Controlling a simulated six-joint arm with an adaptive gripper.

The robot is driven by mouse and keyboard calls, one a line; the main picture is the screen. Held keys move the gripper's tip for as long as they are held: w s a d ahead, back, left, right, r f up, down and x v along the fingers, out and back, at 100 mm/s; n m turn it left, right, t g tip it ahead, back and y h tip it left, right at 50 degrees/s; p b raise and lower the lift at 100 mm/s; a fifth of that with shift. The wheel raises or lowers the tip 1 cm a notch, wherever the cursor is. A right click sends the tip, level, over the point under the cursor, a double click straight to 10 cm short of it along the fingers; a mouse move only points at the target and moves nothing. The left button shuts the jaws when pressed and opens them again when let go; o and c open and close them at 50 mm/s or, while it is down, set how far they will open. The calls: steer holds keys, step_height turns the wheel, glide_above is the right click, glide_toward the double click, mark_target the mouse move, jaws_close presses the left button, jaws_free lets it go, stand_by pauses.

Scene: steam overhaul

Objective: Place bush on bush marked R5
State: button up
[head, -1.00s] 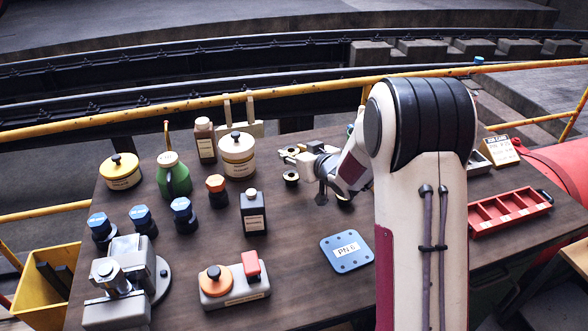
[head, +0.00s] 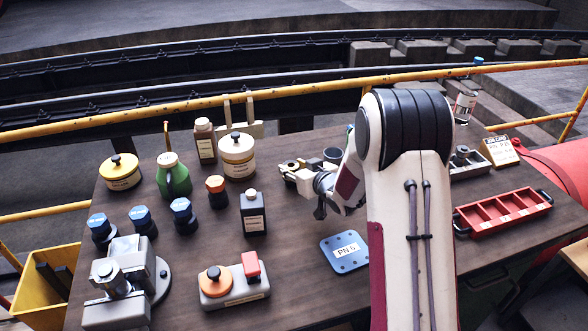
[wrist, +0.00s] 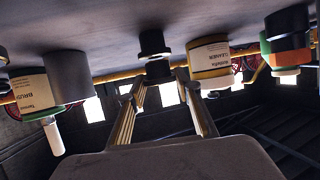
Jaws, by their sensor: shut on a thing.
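My gripper (wrist: 163,92) has its fingers around a small black bush (wrist: 158,70), seen in the wrist view, where the table is at the top. A second black bush (wrist: 152,42) stands on the table directly in line with the held one. I cannot tell whether the two touch. In the head view my gripper (head: 292,173) is low over the back middle of the table. The bushes are mostly hidden by it there. No R5 mark can be read in either view.
A dark cup (head: 332,155) stands close behind the gripper. A cream cleaner jar (head: 238,160) and a dark bottle (head: 253,215) stand to its left. The blue PN 6 plate (head: 345,252) lies in front. A red divided tray (head: 500,212) is at the right.

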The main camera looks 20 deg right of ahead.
steer(key=shift+f, duration=0.25)
steer(key=o, duration=1.3)
steer(key=shift+s+r, duration=0.1)
steer(key=shift+r, duration=0.05)
steer(key=v, duration=1.1)
steer(key=shift+s, duration=0.35)
steer(key=shift+d+r, duration=0.1)
steer(key=shift+r, duration=0.1)
